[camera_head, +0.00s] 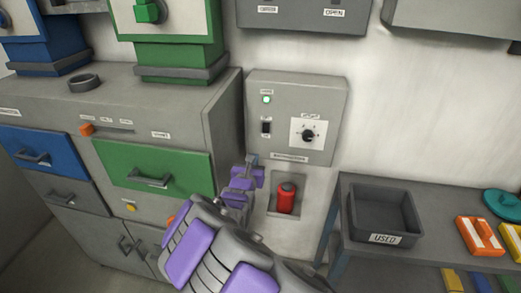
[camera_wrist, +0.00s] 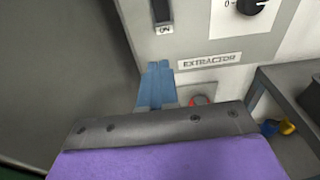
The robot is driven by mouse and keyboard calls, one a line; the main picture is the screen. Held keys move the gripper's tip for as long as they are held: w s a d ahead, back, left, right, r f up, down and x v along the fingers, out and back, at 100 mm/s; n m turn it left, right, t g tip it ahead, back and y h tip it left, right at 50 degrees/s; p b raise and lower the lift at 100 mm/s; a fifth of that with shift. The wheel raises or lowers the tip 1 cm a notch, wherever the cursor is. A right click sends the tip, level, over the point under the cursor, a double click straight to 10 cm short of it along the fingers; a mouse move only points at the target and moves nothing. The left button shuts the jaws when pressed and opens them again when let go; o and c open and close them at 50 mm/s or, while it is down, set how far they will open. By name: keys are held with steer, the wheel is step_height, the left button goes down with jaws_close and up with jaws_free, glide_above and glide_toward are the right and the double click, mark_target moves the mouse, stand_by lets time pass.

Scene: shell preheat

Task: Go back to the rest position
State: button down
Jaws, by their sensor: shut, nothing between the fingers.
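My gripper (camera_head: 252,160) is shut and empty, and its blue fingertips also show in the wrist view (camera_wrist: 156,78). My arm reaches up from the bottom of the head view, with purple and grey links. The gripper is in front of the lower left corner of the grey extractor panel (camera_head: 284,100). The panel has a lit green lamp (camera_head: 267,99), a black switch (camera_head: 266,127) and a black knob (camera_head: 308,135). In the wrist view the fingertips are just below the switch (camera_wrist: 161,9). I cannot tell whether they touch the panel.
A grey cabinet with a green drawer (camera_head: 152,169) and a blue drawer (camera_head: 42,150) stands at left. A red object (camera_head: 286,198) sits in a niche below the panel. At right, a table holds a grey bin (camera_head: 350,212) marked USED and an orange block (camera_head: 477,236).

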steer(key=s+d+r+m+g+h, duration=0.1)
steer(key=s+d+r+m+h, duration=0.25)
steer(key=d, duration=0.35)
steer(key=s+d+r+m+g+h, duration=0.1)
steer(key=s+d+r+m+h, duration=0.1)
steer(key=d+r+m, duration=0.4)
steer(key=s+d+r+m+g+h, duration=0.1)
steer(key=s+d+r+m+h, duration=0.15)
steer(key=d, duration=0.55)
steer(key=s+d+r+m+g+h, duration=0.1)
steer(key=s+d+m+g+h, duration=0.2)
steer(key=s+d+m+g, duration=0.7)
steer(key=s+f+m+g+y, duration=0.2)
steer(key=s+f+m+y, duration=0.15)
steer(key=s, duration=0.75)
steer(key=s+f+m+g+y, duration=0.25)
steer(key=s+m, duration=0.25)
steer(key=s, duration=0.5)
steer(key=s+a+f+m+y, duration=0.3)
steer(key=s+a+y, duration=0.5)
steer(key=s+a, duration=0.3)
steer(key=a, duration=0.4)
steer(key=shift+s+a+f+g, duration=0.25)
steer(key=shift+f+g, duration=0.1)
